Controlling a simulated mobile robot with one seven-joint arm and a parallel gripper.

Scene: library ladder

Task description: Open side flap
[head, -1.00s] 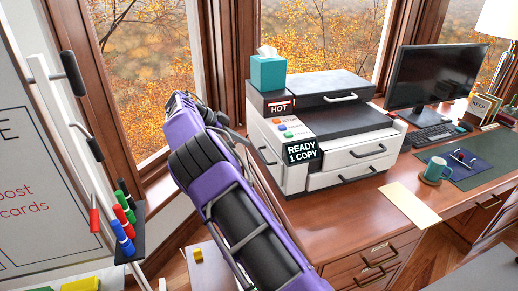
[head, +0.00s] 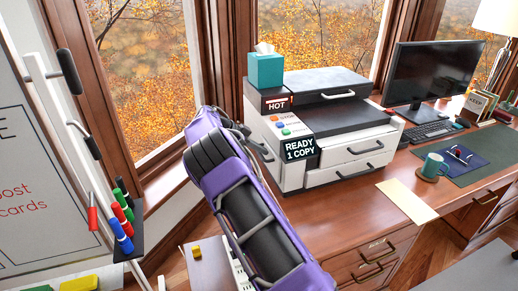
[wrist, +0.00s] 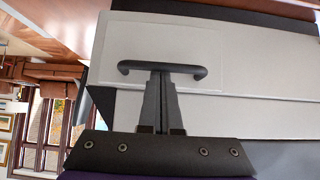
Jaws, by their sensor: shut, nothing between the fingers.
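The printer (head: 345,152) stands on the desk, white with dark tops. Its left side carries the side flap, a pale panel (wrist: 130,35) with a dark bar handle (wrist: 162,67) in the wrist view. The flap looks flush with the side wall. In the head view my gripper is mostly hidden by my arm.
A teal tissue box (head: 265,68) stands on the printer, beside a "HOT" sign (head: 279,105). A whiteboard with a marker tray (head: 129,235) is at left. The window frame (head: 228,60) is close behind.

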